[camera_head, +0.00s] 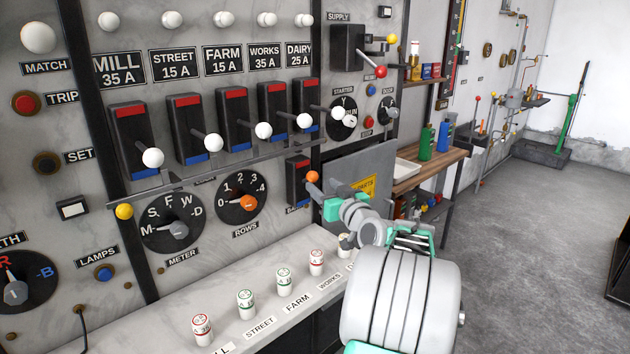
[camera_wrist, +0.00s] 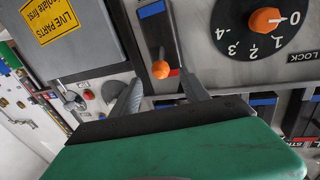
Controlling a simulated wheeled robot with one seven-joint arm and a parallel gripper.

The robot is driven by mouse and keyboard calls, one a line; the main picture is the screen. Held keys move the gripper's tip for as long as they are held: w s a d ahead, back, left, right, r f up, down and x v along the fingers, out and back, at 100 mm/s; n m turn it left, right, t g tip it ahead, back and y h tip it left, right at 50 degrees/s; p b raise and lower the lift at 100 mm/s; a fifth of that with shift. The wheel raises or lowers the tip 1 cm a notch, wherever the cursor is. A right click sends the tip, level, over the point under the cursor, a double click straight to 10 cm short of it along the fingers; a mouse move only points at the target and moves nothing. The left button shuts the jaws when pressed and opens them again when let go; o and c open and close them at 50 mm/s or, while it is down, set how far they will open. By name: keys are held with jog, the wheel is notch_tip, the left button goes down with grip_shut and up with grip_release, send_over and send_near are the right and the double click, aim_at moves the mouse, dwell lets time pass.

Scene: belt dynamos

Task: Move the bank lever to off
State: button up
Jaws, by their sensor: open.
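The bank lever is a small black switch plate (camera_head: 299,186) with an orange ball knob (camera_head: 312,177), low on the panel right of the rows dial. Its top end is red and its lower end blue. In the wrist view the picture is turned over, and the orange knob (camera_wrist: 160,69) sits near the red end of its slot, the blue end away at the top. My gripper (camera_wrist: 158,88) is open, its two fingers pointing at the plate on either side of the knob. I cannot tell whether they touch it. In the head view my gripper's tips are partly hidden behind its wrist.
A row of larger levers with white knobs (camera_head: 263,130) runs above along a rail. The rows dial (camera_head: 241,195) is left of the bank lever. A grey door with a yellow live-parts sign (camera_head: 364,188) stands close on the right. Several fuses (camera_head: 246,303) stand on the ledge below.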

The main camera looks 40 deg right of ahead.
aim_at(315, 180)
jog(key=p+x, duration=0.1)
jog(key=x, duration=0.4)
jog(key=shift+w, duration=0.25)
grip_shut()
jog(key=shift+f, duration=0.1)
dwell(1.0)
